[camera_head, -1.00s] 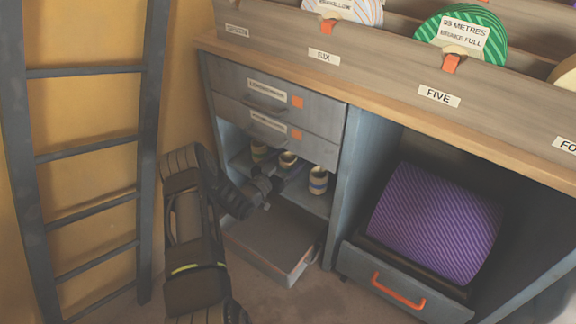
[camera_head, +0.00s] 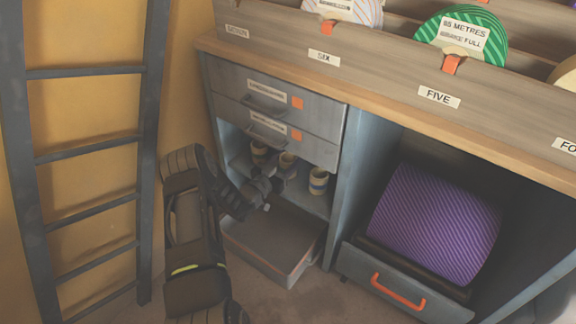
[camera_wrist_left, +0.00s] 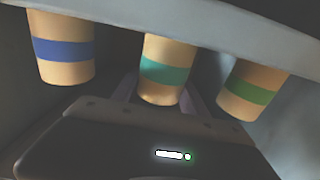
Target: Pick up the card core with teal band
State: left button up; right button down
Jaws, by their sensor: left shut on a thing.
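The card core with teal band (camera_wrist_left: 165,70) is a tan tube in the middle of three in the left wrist view. In the head view the middle core (camera_head: 287,160) stands on the cubby shelf, partly hidden by my gripper. My left gripper (camera_head: 272,185) reaches into the cubby from the left. In the left wrist view its fingers lie on both sides of the teal-banded core, shut on it. I cannot tell whether the core is clear of the shelf. My right gripper is out of view.
A blue-banded core (camera_wrist_left: 63,48) and a green-banded core (camera_wrist_left: 250,90) stand close on either side. Two grey drawers (camera_head: 245,90) are above the cubby, and a grey box-like drawer (camera_head: 265,245) is below. A ladder (camera_head: 90,150) stands at left.

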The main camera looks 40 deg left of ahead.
pick_arm(q)
jog(key=shift+c, duration=1.3)
jog(key=shift+r, duration=0.1)
jog(key=shift+s+r+p, duration=0.2)
jog(key=shift+r+p, duration=0.3)
notch_tip(320, 180, up, 6)
jog(key=p, duration=0.2)
jog(key=s+p, duration=0.3)
jog(key=s, duration=1.6)
jog(key=shift+s+d, duration=0.2)
jog(key=shift+s, duration=0.1)
jog(key=shift+f, duration=0.1)
